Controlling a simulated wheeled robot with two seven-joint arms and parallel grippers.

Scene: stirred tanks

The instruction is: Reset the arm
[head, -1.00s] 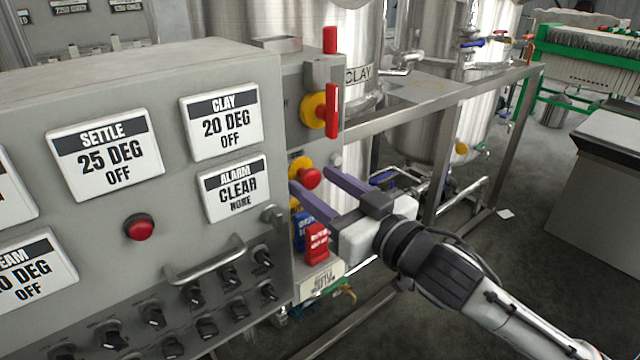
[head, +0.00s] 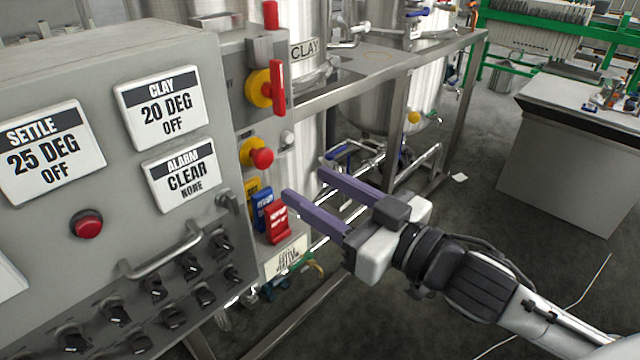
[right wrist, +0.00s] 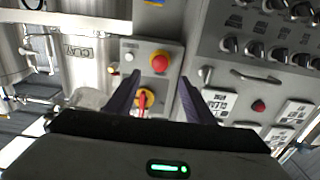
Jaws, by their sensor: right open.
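My right gripper (head: 302,182) is open and empty, its two purple fingers apart, in front of the side panel at the end of the grey control cabinet (head: 60,100). In the right wrist view its fingers (right wrist: 160,98) reach toward the panel, with a red emergency button (right wrist: 160,63) and a red handle (right wrist: 142,103) on a yellow base between or beyond them. In the head view the red button (head: 262,158) and the upright red handle (head: 277,88) are left of and above the fingers. The fingers appear apart from the panel. My left gripper is not in view.
Blue (head: 263,208) and red (head: 276,223) switches sit beside the left finger. A steel frame (head: 400,95) and tanks stand behind. A grey bench (head: 565,150) stands at the right. Open dark floor (head: 500,215) lies between.

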